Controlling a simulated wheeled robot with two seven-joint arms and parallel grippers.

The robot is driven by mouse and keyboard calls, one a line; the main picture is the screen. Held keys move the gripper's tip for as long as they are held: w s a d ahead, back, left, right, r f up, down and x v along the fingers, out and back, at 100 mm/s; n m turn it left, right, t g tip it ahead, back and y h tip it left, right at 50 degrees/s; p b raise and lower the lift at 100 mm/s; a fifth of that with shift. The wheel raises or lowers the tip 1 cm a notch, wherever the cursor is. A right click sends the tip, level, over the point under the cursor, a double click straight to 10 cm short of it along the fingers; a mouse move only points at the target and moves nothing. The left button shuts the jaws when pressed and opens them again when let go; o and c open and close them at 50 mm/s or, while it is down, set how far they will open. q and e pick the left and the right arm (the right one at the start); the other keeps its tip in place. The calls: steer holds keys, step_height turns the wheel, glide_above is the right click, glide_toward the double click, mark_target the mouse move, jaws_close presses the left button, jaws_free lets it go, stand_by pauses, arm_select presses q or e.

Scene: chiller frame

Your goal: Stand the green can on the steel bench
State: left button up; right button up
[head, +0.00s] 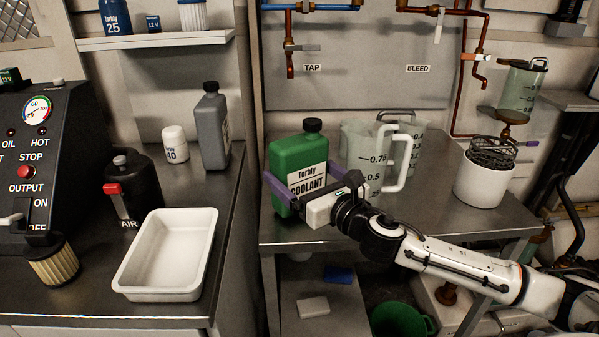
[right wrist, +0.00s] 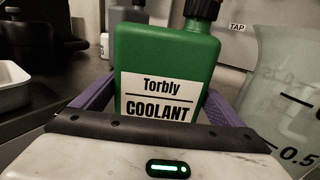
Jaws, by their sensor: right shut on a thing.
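The green can (head: 294,159), with a black cap and a white "Torbly COOLANT" label, is upright over the left end of the steel bench (head: 430,217) in the head view. My right gripper (head: 300,172) is shut on it, one purple finger on each side. The can also fills the middle of the right wrist view (right wrist: 165,65), upright between the fingers. Its lower part is partly hidden by the gripper, and I cannot tell whether its base touches the bench. My left gripper is not in view.
Two clear measuring jugs, the nearer one (head: 365,155) close right of the can, stand on the bench. A white pot (head: 482,185) stands further right. The left counter holds a white tray (head: 135,283), a grey bottle (head: 211,130) and a black jug (head: 142,190). The bench's front middle is clear.

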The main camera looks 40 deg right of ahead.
steer(key=o, duration=1.7)
steer(key=shift+c, duration=0.2)
steer(key=shift+f, duration=0.35)
steer(key=s, duration=0.8)
steer(key=shift+s+a+r+b, duration=0.15)
steer(key=shift+s+b, duration=0.05)
steer(key=shift+b, duration=0.1)
steer(key=shift+s+r, duration=0.15)
steer(key=shift+s, duration=0.85)
